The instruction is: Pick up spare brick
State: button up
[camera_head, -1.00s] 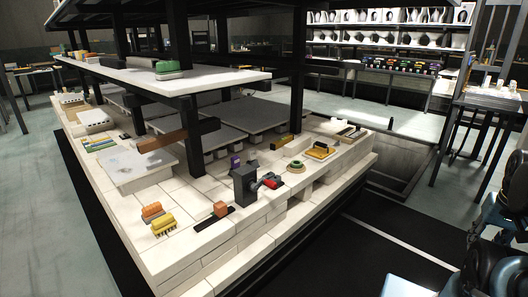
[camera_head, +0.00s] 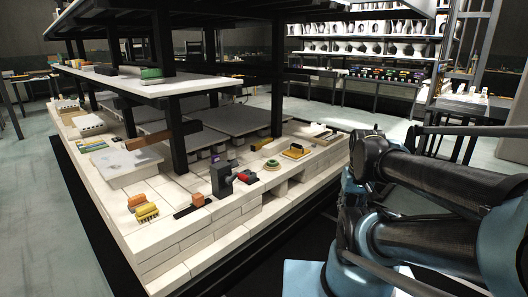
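No brick is marked as the spare one. A small orange-brown brick (camera_head: 198,200) stands on a dark flat strip (camera_head: 193,208) near the front edge of the kiln car's pale brick deck (camera_head: 185,235). A longer brown brick-like block (camera_head: 147,140) sits higher, by a dark post. An orange ribbed block (camera_head: 137,200) lies near the front left corner beside a yellow one (camera_head: 147,212). I cannot tell which is the spare brick. My arm fills the right side of the view, well apart from these; my gripper is not in view.
A dark grey block-shaped device (camera_head: 222,180) with a red item (camera_head: 244,177) beside it stands right of the small brick. A green ring-shaped item (camera_head: 271,164) and a yellow-topped block (camera_head: 296,151) lie farther right. Dark posts and a white shelf (camera_head: 150,82) overhang the deck.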

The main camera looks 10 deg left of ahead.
aim_at(269, 150)
jog(key=u, duration=0.05)
jog(key=i, duration=1)
jog(key=z, duration=0.05)
